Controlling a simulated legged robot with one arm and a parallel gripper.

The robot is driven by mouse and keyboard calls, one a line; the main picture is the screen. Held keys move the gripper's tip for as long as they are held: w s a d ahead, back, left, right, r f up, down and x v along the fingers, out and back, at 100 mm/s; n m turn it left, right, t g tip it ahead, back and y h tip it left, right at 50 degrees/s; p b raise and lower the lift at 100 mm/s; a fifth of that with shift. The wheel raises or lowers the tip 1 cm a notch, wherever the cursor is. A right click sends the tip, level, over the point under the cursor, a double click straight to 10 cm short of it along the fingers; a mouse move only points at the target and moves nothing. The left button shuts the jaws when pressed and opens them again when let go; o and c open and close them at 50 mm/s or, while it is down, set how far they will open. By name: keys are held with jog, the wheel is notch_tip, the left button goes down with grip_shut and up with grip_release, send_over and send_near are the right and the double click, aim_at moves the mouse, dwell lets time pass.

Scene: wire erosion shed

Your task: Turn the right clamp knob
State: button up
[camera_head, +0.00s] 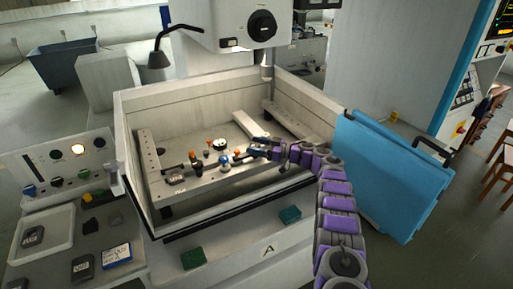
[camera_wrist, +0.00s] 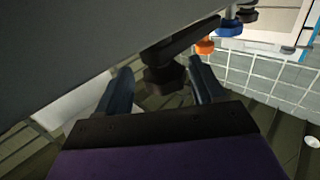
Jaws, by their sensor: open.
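In the wrist view a dark clamp knob (camera_wrist: 163,80) on a dark arm sits between the two spread fingers of my gripper (camera_wrist: 160,68). A gap shows on each side of it. It appears to be the right clamp knob. In the head view my gripper (camera_head: 256,151) is at the right end of the row of clamp parts, and its fingers hide much of that knob. A blue knob (camera_head: 225,162) stands left of my gripper; a blue knob (camera_wrist: 229,28) also shows in the wrist view, beside an orange piece (camera_wrist: 205,46).
The pale tank wall (camera_head: 158,215) surrounds the work table on the sides. The machine head (camera_head: 235,25) hangs above the back. A blue door (camera_head: 390,180) stands open at right. A control panel (camera_head: 65,165) is at left.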

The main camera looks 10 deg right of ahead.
jog(key=shift+a, duration=0.1)
jog(key=shift+a, duration=0.4)
jog(key=shift+c, duration=1)
jog(key=shift+d, duration=0.2)
jog(key=c, duration=0.8)
jog(key=shift+r, duration=0.1)
